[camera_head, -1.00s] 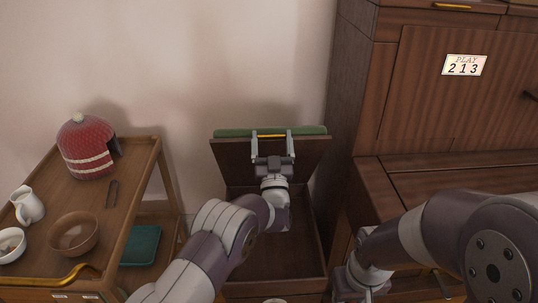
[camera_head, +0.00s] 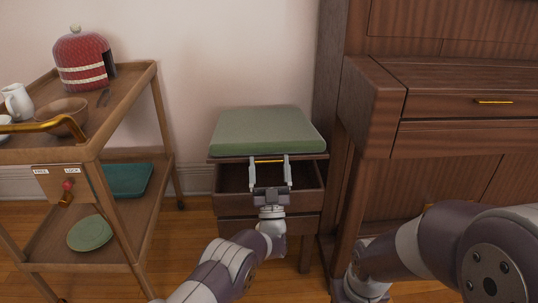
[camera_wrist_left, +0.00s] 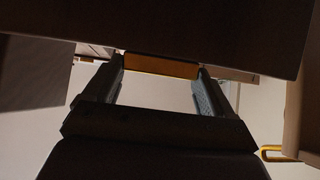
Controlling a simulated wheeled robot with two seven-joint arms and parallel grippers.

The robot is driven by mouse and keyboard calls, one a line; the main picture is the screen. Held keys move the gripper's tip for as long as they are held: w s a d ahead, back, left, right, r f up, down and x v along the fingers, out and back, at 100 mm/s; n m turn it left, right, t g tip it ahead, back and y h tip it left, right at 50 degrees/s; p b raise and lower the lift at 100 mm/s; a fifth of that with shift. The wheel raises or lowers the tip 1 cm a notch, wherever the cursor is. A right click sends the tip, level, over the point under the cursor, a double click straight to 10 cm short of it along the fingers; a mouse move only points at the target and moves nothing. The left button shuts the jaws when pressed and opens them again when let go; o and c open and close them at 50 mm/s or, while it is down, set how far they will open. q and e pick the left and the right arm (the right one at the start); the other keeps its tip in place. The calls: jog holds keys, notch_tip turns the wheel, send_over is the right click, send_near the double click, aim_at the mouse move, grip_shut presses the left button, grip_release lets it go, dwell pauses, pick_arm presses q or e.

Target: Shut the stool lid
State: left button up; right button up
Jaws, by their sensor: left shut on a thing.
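The stool (camera_head: 246,226) is a dark wooden box. Its lid (camera_head: 266,131) carries a green cushion and sits tilted above the box, with a dark gap at the front showing the inside. My left gripper (camera_head: 269,161) is at the lid's front edge, shut on the brass handle (camera_head: 270,160). In the left wrist view the handle (camera_wrist_left: 160,66) lies between the fingertips, under the dark lid board (camera_wrist_left: 180,30). My right arm enters at the lower right; its fingers do not show.
A wooden trolley (camera_head: 150,80) with a red cosy-covered thing (camera_head: 84,62), a bowl (camera_head: 62,115) and a jug stands at the left. A dark wooden piano-like cabinet (camera_head: 370,90) stands close on the stool's right. Wall behind.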

pick_arm(q)
notch_tip(320, 180, down, 6)
jog(key=b, duration=0.2)
jog(key=shift+s+a+f, duration=0.15)
jog(key=shift+s+f, duration=0.05)
jog(key=shift+s, duration=0.05)
pick_arm(e)
jog(key=f, duration=0.3)
jog(key=shift+s+f, duration=0.15)
jog(key=shift+s, duration=0.15)
pick_arm(q)
jog(key=shift+r, duration=0.1)
jog(key=o, duration=1.3)
jog(key=shift+r, duration=0.1)
jog(key=shift+p+v, duration=2.25)
jog(key=shift+v, duration=4.2)
pick_arm(e)
jog(key=shift+w+r, duration=0.2)
jog(key=shift+r, duration=2.05)
pick_arm(q)
jog(key=shift+s+d+r, duration=0.15)
jog(key=shift+d+r, duration=0.05)
